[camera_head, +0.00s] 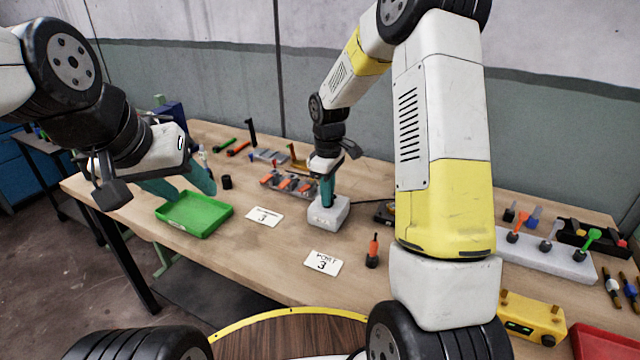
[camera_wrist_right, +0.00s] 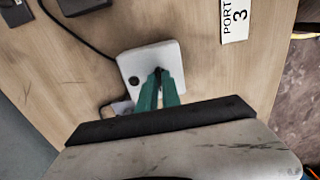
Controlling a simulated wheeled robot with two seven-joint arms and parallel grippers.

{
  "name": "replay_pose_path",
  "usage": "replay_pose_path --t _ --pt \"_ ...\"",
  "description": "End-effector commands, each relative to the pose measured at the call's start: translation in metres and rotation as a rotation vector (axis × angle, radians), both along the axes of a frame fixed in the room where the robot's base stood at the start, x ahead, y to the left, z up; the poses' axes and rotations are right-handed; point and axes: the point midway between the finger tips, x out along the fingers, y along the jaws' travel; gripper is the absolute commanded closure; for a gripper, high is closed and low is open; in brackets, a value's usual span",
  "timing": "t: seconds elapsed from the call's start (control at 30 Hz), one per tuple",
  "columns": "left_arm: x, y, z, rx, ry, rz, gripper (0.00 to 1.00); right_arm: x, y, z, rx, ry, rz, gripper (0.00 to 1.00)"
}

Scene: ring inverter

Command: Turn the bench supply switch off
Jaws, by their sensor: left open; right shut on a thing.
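The bench supply is a white box (camera_head: 326,217) on the wooden table, near the middle of the head view; it also shows in the right wrist view (camera_wrist_right: 140,62). Its switch is hidden between my right fingers; only a small dark tip may show at their ends. My right gripper (camera_head: 327,201) points down onto the box top, teal fingers together, shut on the switch; the wrist view shows the fingertips (camera_wrist_right: 160,74) over the box. A round black knob (camera_wrist_right: 134,80) sits beside them. My left gripper (camera_head: 194,194) is open and empty above the green tray.
The green tray (camera_head: 194,214) lies at left. Label cards (camera_head: 323,263) and an orange-tipped tool (camera_head: 373,251) are near the front. A rack with orange parts (camera_head: 289,184) stands behind the box. A grey block with coloured levers (camera_head: 545,252) and a yellow box (camera_head: 531,318) are at right.

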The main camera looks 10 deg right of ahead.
Motion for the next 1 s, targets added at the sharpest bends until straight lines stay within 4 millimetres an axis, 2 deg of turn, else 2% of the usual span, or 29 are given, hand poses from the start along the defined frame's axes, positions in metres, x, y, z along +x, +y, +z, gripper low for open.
replay_pose_path --t 0.4,0.43,0.53,0.87,1.0 --pt "0.0 0.0 0.0 0.0 0.0 0.0 0.51 0.001 0.0 0.001 0.0 -0.002 0.009 1.0" --pt "0.0 0.0 0.0 0.0 0.0 0.0 0.51 0.001 0.0 0.001 0.0 -0.002 0.009 0.9" --pt "0.0 0.0 0.0 0.0 0.0 0.0 0.51 0.001 0.0 0.001 0.0 -0.002 0.008 0.7" --pt "0.0 0.0 0.0 0.0 0.0 0.0 0.51 0.0 0.0 0.002 0.0 -0.001 0.007 0.7" --pt "0.0 0.0 0.0 0.0 0.0 0.0 0.51 0.001 0.0 0.016 0.0 -0.005 0.006 0.7"
